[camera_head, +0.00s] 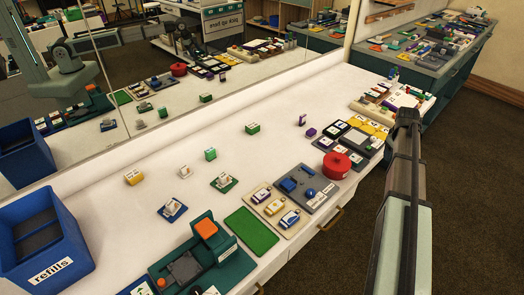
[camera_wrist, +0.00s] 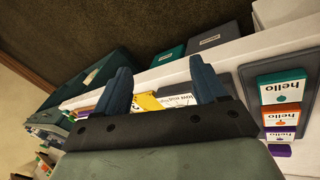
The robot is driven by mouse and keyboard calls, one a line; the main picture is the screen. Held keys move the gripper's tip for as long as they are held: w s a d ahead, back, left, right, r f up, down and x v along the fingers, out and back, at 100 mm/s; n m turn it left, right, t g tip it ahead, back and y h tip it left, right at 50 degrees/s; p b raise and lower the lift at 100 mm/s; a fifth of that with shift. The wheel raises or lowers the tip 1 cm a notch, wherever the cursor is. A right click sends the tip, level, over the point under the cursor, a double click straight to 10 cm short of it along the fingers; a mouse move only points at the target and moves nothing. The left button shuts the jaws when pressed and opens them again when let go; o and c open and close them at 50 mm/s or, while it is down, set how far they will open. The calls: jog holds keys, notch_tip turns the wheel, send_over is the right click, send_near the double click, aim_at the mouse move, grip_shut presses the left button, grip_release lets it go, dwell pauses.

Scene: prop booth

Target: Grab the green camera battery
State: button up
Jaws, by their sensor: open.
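Two small green blocks with pale labels stand on the white counter in the head view. One green block (camera_head: 252,128) is at mid-counter; a lighter green block (camera_head: 210,154) is nearer and left. I cannot tell which is the camera battery; their labels are too small to read. My gripper (camera_wrist: 163,82) is open in the wrist view, with two dark blue fingers apart and nothing held between them. In the head view my arm reaches up at the right, beyond the counter's front edge and well right of both green blocks.
A blue refills bin (camera_head: 52,262) stands at the left. A mirror along the back repeats the objects. The counter's middle is mostly clear.

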jog(key=shift+n+y, duration=0.6)
jog(key=shift+n, duration=0.1)
jog(key=w+a+r, duration=0.1)
jog(key=w+a, duration=0.1)
jog(key=a, duration=0.4)
jog(key=w+a+r, duration=0.1)
jog(key=w+a, duration=0.1)
jog(key=a, duration=0.3)
jog(key=w+a+r, duration=0.1)
jog(key=w+a, duration=0.1)
jog(key=a, duration=0.4)
jog(key=shift+w+a+r, duration=0.15)
jog(key=shift+w+a, duration=0.1)
jog(key=shift+a, duration=0.1)
jog(key=w+a+r+n+y, duration=0.1)
jog(key=w+a+r, duration=0.1)
jog(key=a, duration=1.5)
jog(key=n+g+y, duration=0.2)
jog(key=n, duration=0.1)
send_near(210, 150)
jog(key=f, duration=0.3)
jog(key=w+a+f, duration=0.1)
jog(key=f, duration=0.6)
jog(key=shift+w+a+f, duration=0.15)
jog(key=shift+a+f, duration=0.05)
jog(key=shift+a, duration=0.15)
jog(key=c, duration=1.1)
